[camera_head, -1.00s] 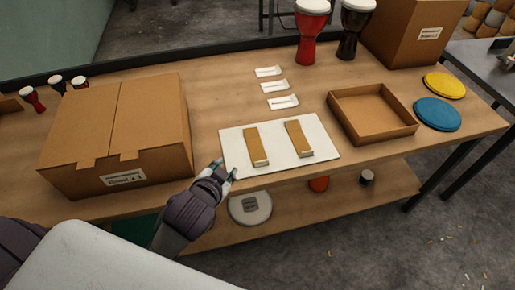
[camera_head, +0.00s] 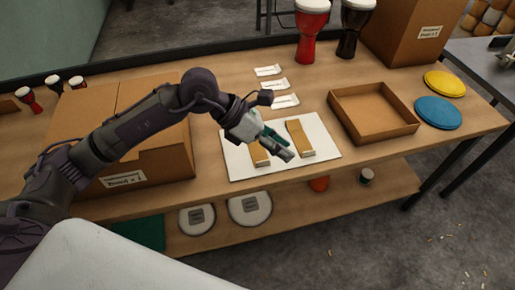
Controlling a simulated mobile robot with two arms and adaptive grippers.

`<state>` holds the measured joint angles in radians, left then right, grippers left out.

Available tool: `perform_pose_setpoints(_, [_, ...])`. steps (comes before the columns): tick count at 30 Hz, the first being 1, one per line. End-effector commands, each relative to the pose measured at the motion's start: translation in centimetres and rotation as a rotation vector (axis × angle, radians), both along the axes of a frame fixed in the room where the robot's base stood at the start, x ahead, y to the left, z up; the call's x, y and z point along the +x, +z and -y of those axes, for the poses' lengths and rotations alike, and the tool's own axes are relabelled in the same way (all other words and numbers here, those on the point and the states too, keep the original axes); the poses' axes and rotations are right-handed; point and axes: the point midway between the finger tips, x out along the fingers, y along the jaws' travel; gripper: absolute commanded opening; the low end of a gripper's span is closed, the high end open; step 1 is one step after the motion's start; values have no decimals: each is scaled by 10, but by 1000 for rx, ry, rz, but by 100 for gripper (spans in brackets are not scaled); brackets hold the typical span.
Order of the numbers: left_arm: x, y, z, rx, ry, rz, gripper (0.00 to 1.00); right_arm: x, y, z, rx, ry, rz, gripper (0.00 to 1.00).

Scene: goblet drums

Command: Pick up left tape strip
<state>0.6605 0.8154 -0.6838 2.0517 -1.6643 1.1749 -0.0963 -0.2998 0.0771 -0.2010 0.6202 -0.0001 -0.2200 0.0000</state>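The left tape strip (camera_head: 260,157) is a tan strip with a pale end, lying on the white board (camera_head: 235,165). Its upper part is hidden behind my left gripper. The right tape strip (camera_head: 300,138) lies beside it on the board, mostly in view. My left gripper (camera_head: 283,147) is above the board, over and just right of the left strip, pointing down to the right. Its two fingers look apart, with nothing visible between them. Contact with the strip cannot be told. My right gripper is not in view.
A closed cardboard box (camera_head: 165,155) stands left, partly behind my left arm. An open shallow box (camera_head: 372,130) is right of the board, with blue (camera_head: 438,112) and yellow (camera_head: 445,84) discs beyond. White packets (camera_head: 274,85) lie behind the board. Drums (camera_head: 311,30) stand at the back.

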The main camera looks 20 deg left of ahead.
Motion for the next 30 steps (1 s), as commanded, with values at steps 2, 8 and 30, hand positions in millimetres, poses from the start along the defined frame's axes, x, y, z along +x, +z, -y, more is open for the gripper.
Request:
perform_pose_setpoints(2, [13,-12,-41,208,12,30,33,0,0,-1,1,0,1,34])
perform_pose_setpoints(8, [26,-21,-101,474,48,37,33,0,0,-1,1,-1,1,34])
perform_pose_setpoints(30, [47,-109,-74,493,50,33,33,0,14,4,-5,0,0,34])
